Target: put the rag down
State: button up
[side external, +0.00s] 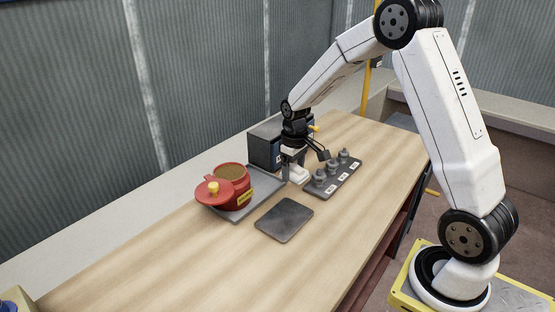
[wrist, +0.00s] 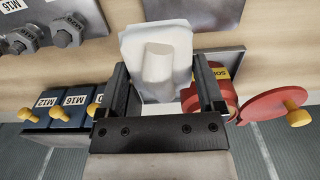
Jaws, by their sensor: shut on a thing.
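My gripper (side external: 293,166) is over the wooden bench, near its back, between the red can and the bolt rack. It is shut on a white rag (side external: 297,174), which hangs below the fingers. In the wrist view the rag (wrist: 157,52) spreads as a pale sheet with a raised fold in its middle, between the two black fingers (wrist: 162,82). The rag looks held above the bench; I cannot tell whether its lower edge touches anything.
An open red can (side external: 233,184) with brown contents stands on a grey tray (side external: 262,203), its red lid (side external: 214,190) at its side. A dark plate (side external: 284,219) lies in front. A drawer box (side external: 263,146) stands behind; a bolt rack (side external: 345,179) is right. The bench's front left is clear.

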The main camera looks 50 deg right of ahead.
jog(key=shift+w+a+r, duration=0.15)
jog(key=shift+w+r, duration=0.05)
jog(key=shift+r, duration=0.6)
jog(key=shift+w+f, duration=0.3)
jog(key=shift+w, duration=0.3)
jog(key=w+d+f, duration=0.2)
jog(key=w+f, duration=0.2)
jog(key=w, duration=0.3)
send_over(263, 185)
jog(key=shift+s+f, duration=0.1)
jog(key=shift+f, duration=2.4)
jog(key=shift+f, duration=0.1)
jog(key=shift+w+f, duration=0.2)
jog(key=shift+f, duration=1.45)
jog(key=shift+f, duration=0.15)
